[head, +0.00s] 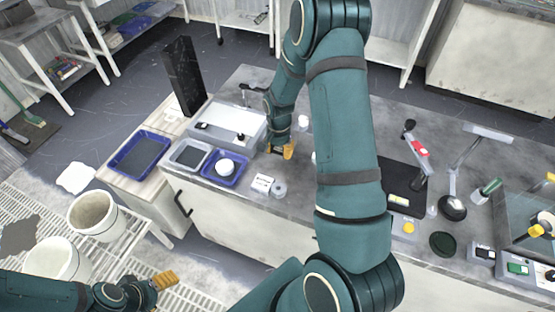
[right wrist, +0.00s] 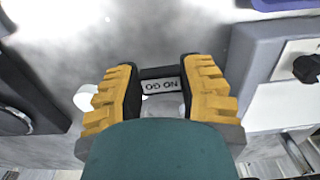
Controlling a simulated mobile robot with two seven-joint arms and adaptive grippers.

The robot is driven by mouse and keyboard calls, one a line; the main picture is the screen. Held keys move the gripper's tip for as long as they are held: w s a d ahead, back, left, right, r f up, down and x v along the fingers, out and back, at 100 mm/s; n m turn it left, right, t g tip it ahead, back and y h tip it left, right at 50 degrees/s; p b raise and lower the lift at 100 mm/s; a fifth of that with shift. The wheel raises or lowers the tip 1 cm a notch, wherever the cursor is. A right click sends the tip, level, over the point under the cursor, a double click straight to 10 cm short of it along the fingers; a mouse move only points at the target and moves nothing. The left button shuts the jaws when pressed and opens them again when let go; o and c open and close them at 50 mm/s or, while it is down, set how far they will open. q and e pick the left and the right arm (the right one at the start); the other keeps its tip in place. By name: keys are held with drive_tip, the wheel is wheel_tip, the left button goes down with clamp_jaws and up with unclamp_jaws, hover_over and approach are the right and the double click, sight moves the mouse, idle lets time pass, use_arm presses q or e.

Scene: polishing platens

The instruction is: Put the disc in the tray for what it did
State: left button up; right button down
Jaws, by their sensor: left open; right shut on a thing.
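My right gripper (right wrist: 161,82) is shut on a dark piece with a white label (right wrist: 160,85), which reads NO GO upside down in the right wrist view. A grey rounded part shows just below the label; I cannot tell whether it is a disc or joined to it. In the head view this gripper (head: 284,151) is low over the bench. A small blue tray (head: 237,181) holds a white round thing (head: 224,167). A grey tray (head: 189,154) and a larger blue tray (head: 139,153) stand to its left. My left gripper (head: 160,283) is open and empty at lower left.
A white instrument (head: 228,122) stands left of my right gripper. A small sign (head: 263,183) and a round grey piece (head: 279,188) are in front. A dark green disc (head: 442,243) lies at right. Two buckets (head: 93,213) stand at left. My right arm hides the middle bench.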

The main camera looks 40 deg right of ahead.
drive_tip(key=shift+f+b, duration=0.35)
drive_tip(key=shift+f, duration=1.75)
drive_tip(key=shift+f, duration=0.1)
drive_tip(key=c, duration=0.6)
unclamp_jaws()
drive_tip(key=shift+a, duration=0.1)
